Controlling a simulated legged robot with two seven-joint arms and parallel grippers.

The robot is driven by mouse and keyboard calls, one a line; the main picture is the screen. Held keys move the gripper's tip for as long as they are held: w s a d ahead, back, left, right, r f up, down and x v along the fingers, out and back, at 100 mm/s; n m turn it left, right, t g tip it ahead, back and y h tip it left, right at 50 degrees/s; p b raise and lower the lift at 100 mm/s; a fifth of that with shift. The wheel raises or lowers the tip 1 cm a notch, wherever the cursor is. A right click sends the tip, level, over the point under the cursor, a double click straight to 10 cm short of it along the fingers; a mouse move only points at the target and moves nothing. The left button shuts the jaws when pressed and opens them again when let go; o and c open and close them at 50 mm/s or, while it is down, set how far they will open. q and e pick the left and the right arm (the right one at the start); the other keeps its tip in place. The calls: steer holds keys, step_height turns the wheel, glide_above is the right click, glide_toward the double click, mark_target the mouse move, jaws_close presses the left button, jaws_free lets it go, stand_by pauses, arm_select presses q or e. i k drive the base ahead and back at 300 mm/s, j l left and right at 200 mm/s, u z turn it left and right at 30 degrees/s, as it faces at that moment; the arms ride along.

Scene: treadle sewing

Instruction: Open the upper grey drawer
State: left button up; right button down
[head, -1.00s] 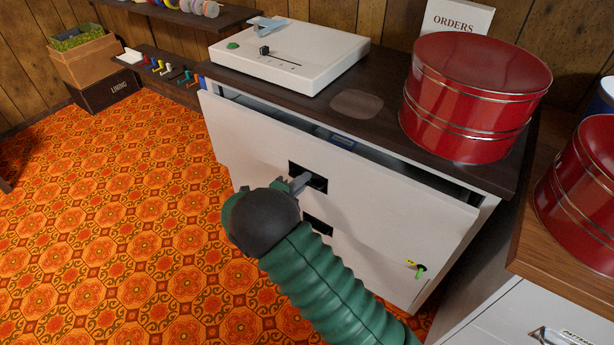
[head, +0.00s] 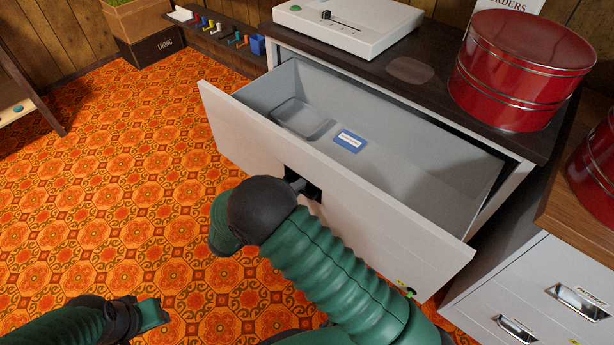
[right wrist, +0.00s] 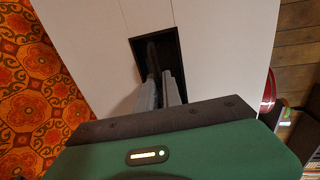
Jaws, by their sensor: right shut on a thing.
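The upper grey drawer (head: 330,200) stands pulled well out of its cabinet in the head view. Inside it are a shallow grey tray (head: 302,118) and a blue card with a white label (head: 350,141). My right gripper (head: 298,186) is at the dark recessed handle (head: 312,192) in the drawer front. In the right wrist view its two fingers (right wrist: 163,88) reach into the dark recess and are shut on the handle there; the grip itself is partly hidden. My left gripper (head: 158,314) is low at the left over the carpet, away from the drawer; its jaws are unclear.
On the cabinet top are a white box with a slider (head: 350,22) and a red round tin (head: 520,70). A second grey drawer unit (head: 545,290) stands close at the right. Patterned orange carpet (head: 120,190) is free at the left.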

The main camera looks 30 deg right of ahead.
mark_target(407, 202)
steer(key=k+j, duration=0.15)
steer(key=j, duration=0.25)
steer(key=k+j, duration=0.15)
steer(key=j, duration=0.2)
steer(key=k+j, duration=0.1)
steer(key=j, duration=0.3)
